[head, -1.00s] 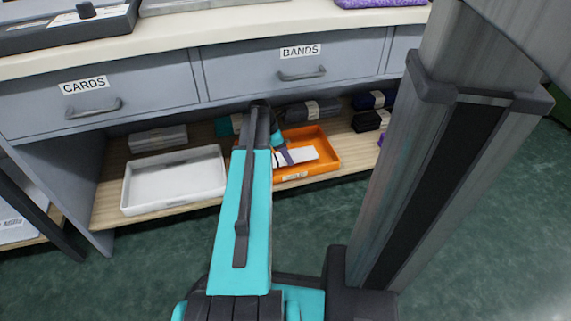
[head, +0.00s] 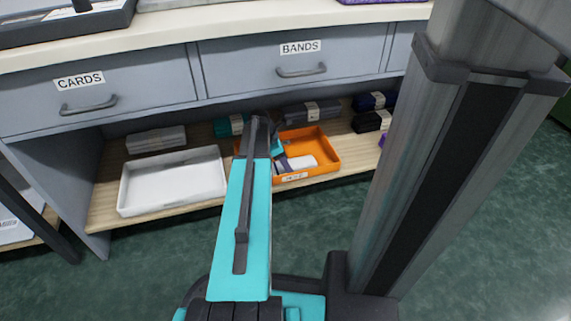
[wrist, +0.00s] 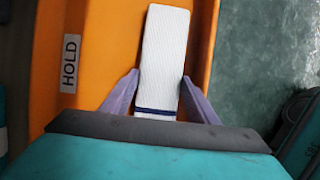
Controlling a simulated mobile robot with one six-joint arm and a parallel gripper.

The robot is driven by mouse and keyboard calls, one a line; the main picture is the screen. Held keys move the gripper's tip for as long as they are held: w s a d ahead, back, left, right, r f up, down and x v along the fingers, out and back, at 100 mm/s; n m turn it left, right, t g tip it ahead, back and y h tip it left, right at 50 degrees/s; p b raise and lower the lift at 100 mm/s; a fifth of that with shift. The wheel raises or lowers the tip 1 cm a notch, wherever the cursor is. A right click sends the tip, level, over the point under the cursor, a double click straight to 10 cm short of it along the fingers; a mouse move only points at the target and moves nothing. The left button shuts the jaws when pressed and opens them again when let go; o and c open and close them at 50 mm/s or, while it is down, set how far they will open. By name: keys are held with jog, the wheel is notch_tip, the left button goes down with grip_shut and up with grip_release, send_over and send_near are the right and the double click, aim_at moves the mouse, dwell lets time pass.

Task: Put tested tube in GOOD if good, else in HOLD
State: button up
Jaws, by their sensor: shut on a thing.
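A white knitted tube (wrist: 165,50) with a dark blue band near its end is between the two purple fingers of my gripper (wrist: 160,98), which is shut on it. In the wrist view the tube is over the orange tray (wrist: 110,30), whose label reads HOLD. In the head view the tube (head: 302,162) shows within the tray's outline, and the orange tray (head: 325,145) sits on the low shelf. My gripper (head: 281,157) is partly hidden by my arm there. I cannot tell whether the tube touches the tray floor.
A white, empty tray (head: 172,182) stands left of the orange tray; no label on it is readable. Folded grey (head: 155,139), teal (head: 232,125) and dark bundles (head: 372,121) lie along the shelf. Drawers marked CARDS (head: 90,103) and BANDS (head: 300,69) hang close above.

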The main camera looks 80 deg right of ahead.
aim_at(279, 166)
jog(key=o, duration=1.1)
jog(key=shift+f, duration=0.1)
jog(key=shift+p+v, duration=2)
jog(key=shift+v, duration=1.9)
